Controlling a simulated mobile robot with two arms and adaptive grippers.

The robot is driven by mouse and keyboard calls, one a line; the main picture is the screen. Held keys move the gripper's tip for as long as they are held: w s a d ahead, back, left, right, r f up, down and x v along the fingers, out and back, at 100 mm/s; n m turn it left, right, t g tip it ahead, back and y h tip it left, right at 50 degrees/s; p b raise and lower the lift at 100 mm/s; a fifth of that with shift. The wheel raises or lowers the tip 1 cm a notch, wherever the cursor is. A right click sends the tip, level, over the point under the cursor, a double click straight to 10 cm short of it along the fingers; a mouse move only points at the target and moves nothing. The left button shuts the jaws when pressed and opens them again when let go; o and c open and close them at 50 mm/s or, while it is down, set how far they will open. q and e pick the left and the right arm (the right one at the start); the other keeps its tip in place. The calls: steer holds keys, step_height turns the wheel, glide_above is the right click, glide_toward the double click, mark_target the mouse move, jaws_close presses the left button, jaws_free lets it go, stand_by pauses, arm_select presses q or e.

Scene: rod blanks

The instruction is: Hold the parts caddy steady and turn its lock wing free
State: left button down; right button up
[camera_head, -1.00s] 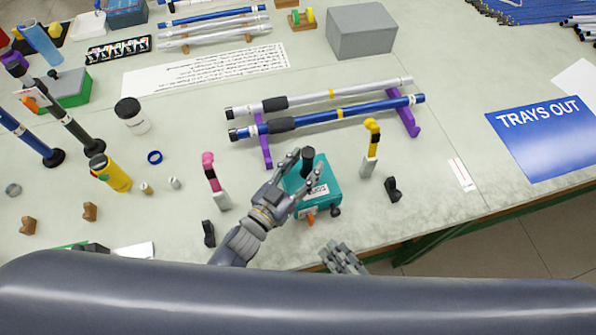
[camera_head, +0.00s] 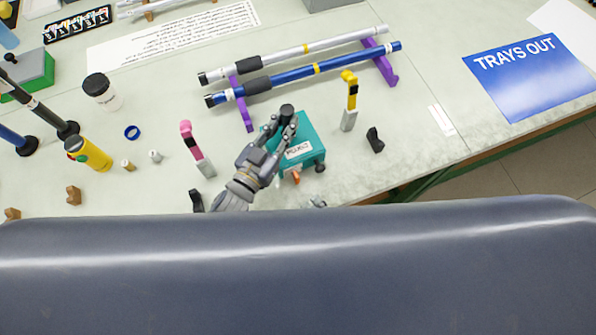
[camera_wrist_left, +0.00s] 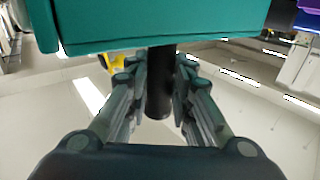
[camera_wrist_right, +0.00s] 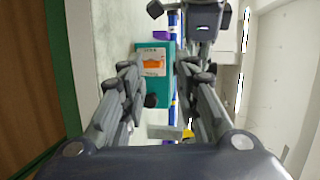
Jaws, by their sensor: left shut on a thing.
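The teal parts caddy (camera_head: 313,136) stands on the table near its front edge, with a black upright handle (camera_head: 287,109) on top and a white label. My left gripper (camera_head: 281,124) is shut on the handle; its fingers flank the dark handle (camera_wrist_left: 160,85) in the left wrist view. The orange lock wing (camera_head: 296,178) is on the caddy's front side, and shows level across the picture in the right wrist view (camera_wrist_right: 153,65). My right gripper (camera_wrist_right: 158,78) is open and empty, facing the caddy's front from a short distance. In the head view it is almost wholly hidden.
A pink-topped holder (camera_head: 196,149) stands left of the caddy and a yellow-topped one (camera_head: 349,101) right of it. A small black part (camera_head: 375,140) lies farther right. Behind, silver and blue rods (camera_head: 325,68) rest on purple supports (camera_head: 384,64).

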mark_target(298, 179)
steer(key=w+a+m+t, duration=0.1)
steer(key=w+m, duration=0.2)
steer(key=m, duration=0.4)
steer(key=w+a+f+m+t+h, duration=0.1)
steer(key=w+m, duration=0.2)
steer(key=m, duration=0.3)
steer(key=w+a+f+m+t+h, duration=0.1)
steer(key=w+m, duration=0.1)
steer(key=m, duration=0.5)
steer(key=shift+w+a+m, duration=0.3)
steer(key=shift+w, duration=0.1)
jaws_close()
